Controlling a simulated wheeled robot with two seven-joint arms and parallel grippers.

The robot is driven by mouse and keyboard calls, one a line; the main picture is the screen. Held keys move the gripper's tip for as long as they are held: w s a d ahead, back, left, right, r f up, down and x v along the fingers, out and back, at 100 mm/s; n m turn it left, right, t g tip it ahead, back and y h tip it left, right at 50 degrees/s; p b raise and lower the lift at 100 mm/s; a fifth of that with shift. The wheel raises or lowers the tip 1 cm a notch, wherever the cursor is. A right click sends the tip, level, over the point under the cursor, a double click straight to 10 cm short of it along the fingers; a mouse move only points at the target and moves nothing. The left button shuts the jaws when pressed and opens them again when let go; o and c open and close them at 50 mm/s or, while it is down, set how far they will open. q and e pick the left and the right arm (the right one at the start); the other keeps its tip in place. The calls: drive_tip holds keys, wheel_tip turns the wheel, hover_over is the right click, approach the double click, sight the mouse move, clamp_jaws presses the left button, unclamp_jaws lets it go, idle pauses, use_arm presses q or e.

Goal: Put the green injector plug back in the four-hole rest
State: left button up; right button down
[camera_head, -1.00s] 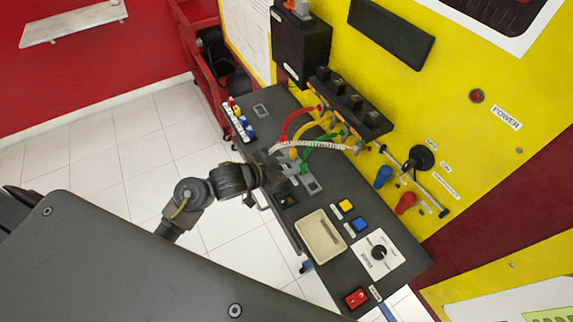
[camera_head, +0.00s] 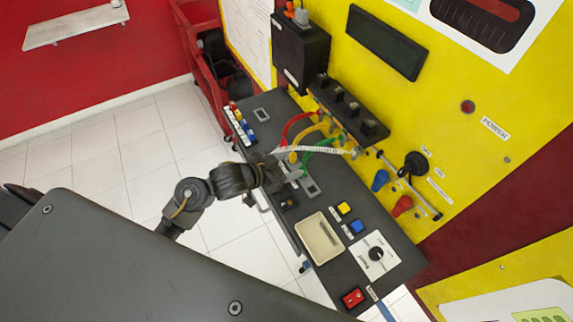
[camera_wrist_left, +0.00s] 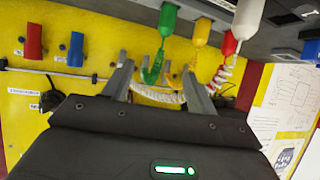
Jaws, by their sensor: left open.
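The green injector plug (camera_wrist_left: 168,18) stands beyond my left fingers in the left wrist view, which looks upside down. Its lower end runs out of that picture, so I cannot tell whether it is seated. Its green cable (camera_head: 322,144) arches toward the yellow panel in the head view. My left gripper (camera_wrist_left: 158,76) is open, its two fingers apart, with the green cable showing in the gap behind them. In the head view, my left gripper (camera_head: 285,168) is over the bench among the cables. The four-hole rest cannot be made out clearly. My right gripper is not in view.
A yellow plug (camera_wrist_left: 202,31), a red plug (camera_wrist_left: 230,45) and a white plug (camera_wrist_left: 247,18) stand close beside the green one. A beige tray (camera_head: 303,235), buttons and a dial (camera_head: 376,253) are on the bench (camera_head: 285,215). The yellow panel (camera_head: 450,80) rises behind.

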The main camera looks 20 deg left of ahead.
use_arm(q)
drive_tip(key=v, duration=1.1)
drive_tip(key=shift+b, duration=0.35)
drive_tip(key=shift+w+f, duration=0.1)
drive_tip(key=s+a+f+n+g+y, duration=0.1)
drive_tip(key=s+f+n+g+y, duration=0.15)
drive_tip(key=s+f, duration=0.45)
drive_tip(key=s+a+f+n+g+y, duration=0.2)
drive_tip(key=s+f+g+y, duration=0.2)
drive_tip(key=s, duration=0.4)
wheel_tip(320, 180, down, 31)
drive_tip(key=s+g+b, duration=0.2)
drive_tip(key=b, duration=0.4)
drive_tip(key=s+a+f+b, duration=0.1)
drive_tip(key=s+f+b, duration=0.1)
drive_tip(key=s+f, duration=0.6)
drive_tip(key=s+a+f+g+b, duration=0.1)
drive_tip(key=s+f+b, duration=0.2)
drive_tip(key=s+f, duration=0.5)
wheel_tip(320, 180, down, 7)
drive_tip(key=shift+s+a+r+m, duration=0.15)
drive_tip(key=shift+s+r+m, duration=0.1)
drive_tip(key=shift+s+m, duration=0.1)
